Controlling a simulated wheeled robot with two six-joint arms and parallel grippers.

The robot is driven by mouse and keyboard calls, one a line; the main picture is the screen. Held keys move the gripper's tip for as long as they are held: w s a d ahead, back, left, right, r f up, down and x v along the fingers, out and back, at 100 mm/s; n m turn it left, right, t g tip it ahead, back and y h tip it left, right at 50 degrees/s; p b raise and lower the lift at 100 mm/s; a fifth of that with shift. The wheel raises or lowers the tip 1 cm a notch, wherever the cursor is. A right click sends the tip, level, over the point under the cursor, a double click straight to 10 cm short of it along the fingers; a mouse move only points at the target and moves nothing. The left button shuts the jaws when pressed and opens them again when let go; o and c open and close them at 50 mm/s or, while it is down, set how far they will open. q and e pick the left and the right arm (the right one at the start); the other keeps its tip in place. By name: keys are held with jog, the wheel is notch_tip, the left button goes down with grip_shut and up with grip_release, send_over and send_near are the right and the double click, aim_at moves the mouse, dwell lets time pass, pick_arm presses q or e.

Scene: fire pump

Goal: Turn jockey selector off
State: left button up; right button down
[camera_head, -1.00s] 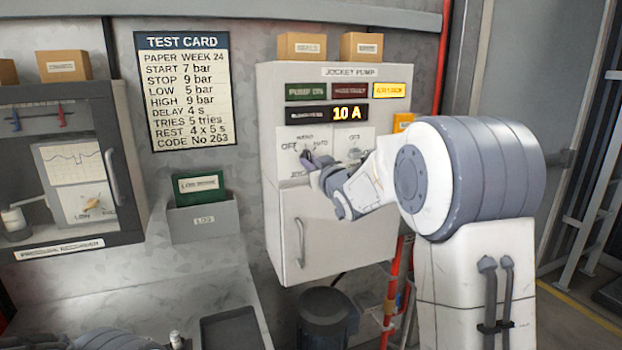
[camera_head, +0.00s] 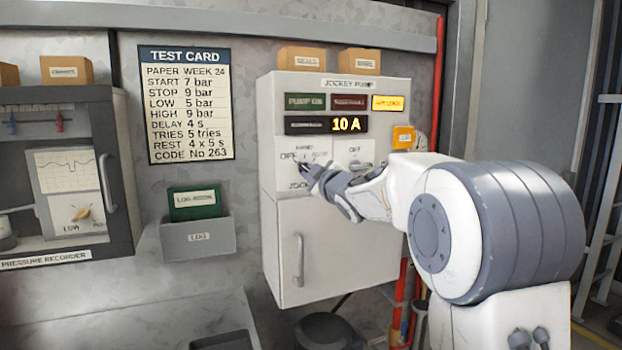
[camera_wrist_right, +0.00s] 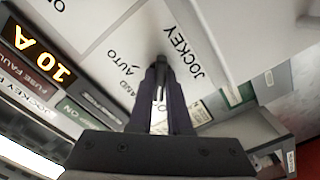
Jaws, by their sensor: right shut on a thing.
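The jockey pump cabinet (camera_head: 335,88) hangs on the wall, with the selector plate on its front marked HAND, OFF and AUTO. My right gripper (camera_head: 310,172) reaches in from the right at this plate and covers most of the selector. In the right wrist view, my gripper (camera_wrist_right: 160,75) is shut on the small grey selector lever (camera_wrist_right: 158,93), between the AUTO mark and the word JOCKEY. Which mark the lever points at is hard to tell. My left gripper is not in view.
A lit 10 A display (camera_head: 346,125) and a lit yellow lamp (camera_head: 388,103) sit above the plate. A second plate marked OFF (camera_head: 354,150) is just right. The cabinet door handle (camera_head: 300,260) is below. A log holder (camera_head: 197,238) and pressure recorder (camera_head: 122,190) are left.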

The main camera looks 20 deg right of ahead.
dwell(0.5)
jog(key=c, duration=0.9)
grip_release()
jog(key=shift+o, duration=0.2)
jog(key=s+b, duration=0.1)
jog(key=s, duration=0.9)
jog(key=shift+s+d, duration=0.15)
jog(key=shift+s, duration=0.1)
